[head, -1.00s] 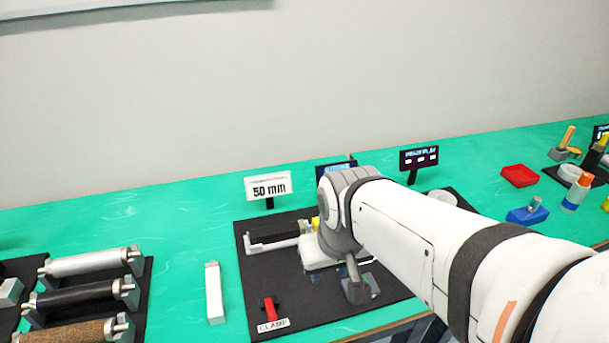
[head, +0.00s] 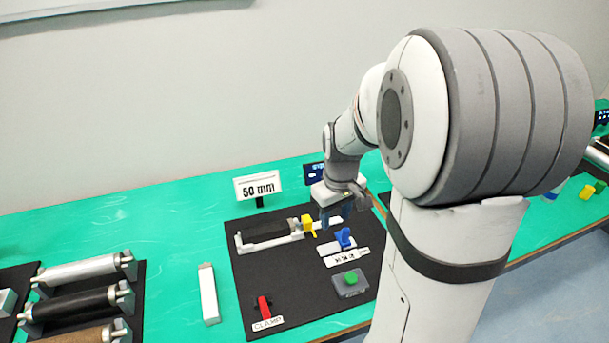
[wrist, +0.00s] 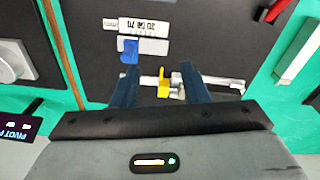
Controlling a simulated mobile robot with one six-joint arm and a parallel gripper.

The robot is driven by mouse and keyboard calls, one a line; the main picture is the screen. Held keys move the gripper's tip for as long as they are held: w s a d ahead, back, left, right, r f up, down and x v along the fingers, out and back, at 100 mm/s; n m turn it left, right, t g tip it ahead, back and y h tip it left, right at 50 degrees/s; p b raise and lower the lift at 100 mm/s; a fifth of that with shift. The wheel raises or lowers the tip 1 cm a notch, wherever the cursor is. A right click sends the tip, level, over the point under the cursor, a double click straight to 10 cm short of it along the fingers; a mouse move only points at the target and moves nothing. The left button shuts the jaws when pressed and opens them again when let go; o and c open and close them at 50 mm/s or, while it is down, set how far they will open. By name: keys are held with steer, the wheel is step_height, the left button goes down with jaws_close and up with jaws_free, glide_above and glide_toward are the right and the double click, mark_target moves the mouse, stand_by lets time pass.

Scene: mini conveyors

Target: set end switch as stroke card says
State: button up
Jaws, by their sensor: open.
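The stroke card (head: 257,186) reads "50 mm" and stands behind the black panel. On the panel lies a small dark-belted rail unit (head: 268,231) with a yellow end switch (head: 307,223) at its right end. A blue lever (head: 343,238) stands in front of it, by a white scale label (head: 349,260) whose marks are too small to read. My gripper (head: 335,214) is open and empty, above the panel just right of the yellow switch. In the wrist view its fingers (wrist: 158,68) spread on either side of the yellow switch (wrist: 163,84); whether they reach its height is unclear.
A red clamp lever (head: 264,306) and a green button (head: 351,279) sit on the panel's front part. A white bar (head: 209,294) lies left of the panel, with several rollers (head: 85,268) further left. A dark display (head: 314,172) stands behind my gripper.

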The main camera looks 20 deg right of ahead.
steer(key=n+g+p, duration=0.1)
glide_above(346, 229)
step_height(346, 229, down, 5)
steer(key=shift+s+a+f, duration=0.1)
steer(key=shift+s+f, duration=0.05)
steer(key=shift+f, duration=0.3)
step_height(346, 229, down, 8)
steer(key=shift+r+p, duration=0.1)
steer(key=shift+p, duration=0.45)
jaws_close()
